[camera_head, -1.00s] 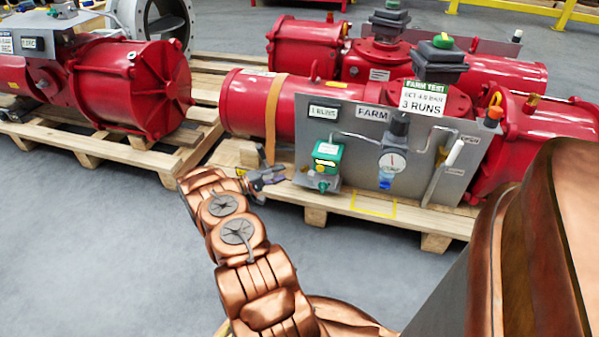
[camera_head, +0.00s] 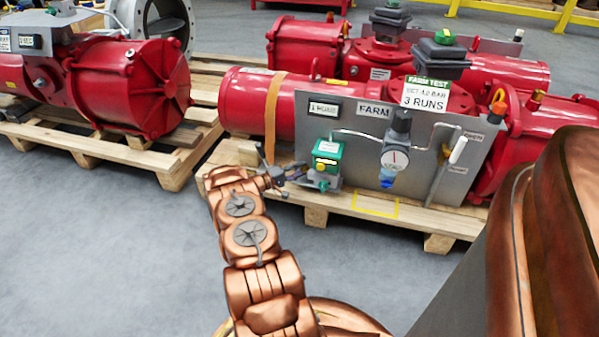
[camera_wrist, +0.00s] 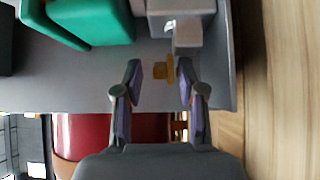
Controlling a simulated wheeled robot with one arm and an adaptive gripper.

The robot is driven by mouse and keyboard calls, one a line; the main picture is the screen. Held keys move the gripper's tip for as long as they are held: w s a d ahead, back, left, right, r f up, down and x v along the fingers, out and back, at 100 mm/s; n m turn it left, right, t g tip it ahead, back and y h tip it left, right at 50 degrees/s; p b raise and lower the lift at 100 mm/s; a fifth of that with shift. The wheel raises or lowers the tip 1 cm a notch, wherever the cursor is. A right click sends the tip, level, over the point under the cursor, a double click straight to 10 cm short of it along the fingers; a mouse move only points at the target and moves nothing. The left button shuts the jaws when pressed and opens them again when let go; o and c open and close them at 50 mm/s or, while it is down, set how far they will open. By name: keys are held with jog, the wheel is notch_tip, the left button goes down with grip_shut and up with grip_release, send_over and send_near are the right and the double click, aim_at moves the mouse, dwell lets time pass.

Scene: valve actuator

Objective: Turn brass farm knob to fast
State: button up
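A small brass knob (camera_wrist: 161,71) shows in the wrist view, on or beside the grey panel. It lies between the two fingertips of my gripper (camera_wrist: 157,76), closer to the right finger; I cannot tell whether either touches it. The fingers are apart. In the head view my gripper (camera_head: 293,172) is just left of the green unit (camera_head: 326,154) on the panel marked FARM (camera_head: 348,146). The knob is not distinguishable there. The green body (camera_wrist: 100,20) and a grey block (camera_wrist: 186,32) are above the fingers in the wrist view. I cannot read any knob setting.
A gauge and regulator (camera_head: 394,159) and a white-handled lever (camera_head: 458,150) are on the panel to the right. Red cylinders (camera_head: 250,104) lie behind it on a wooden pallet (camera_head: 415,227). Another red actuator (camera_head: 130,85) is at left. Grey floor in front is open.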

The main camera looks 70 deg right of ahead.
grip_shut()
jog(key=shift+d+r, duration=0.1)
dwell(0.3)
jog(key=shift+r+p, duration=0.15)
jog(key=shift+p, duration=0.25)
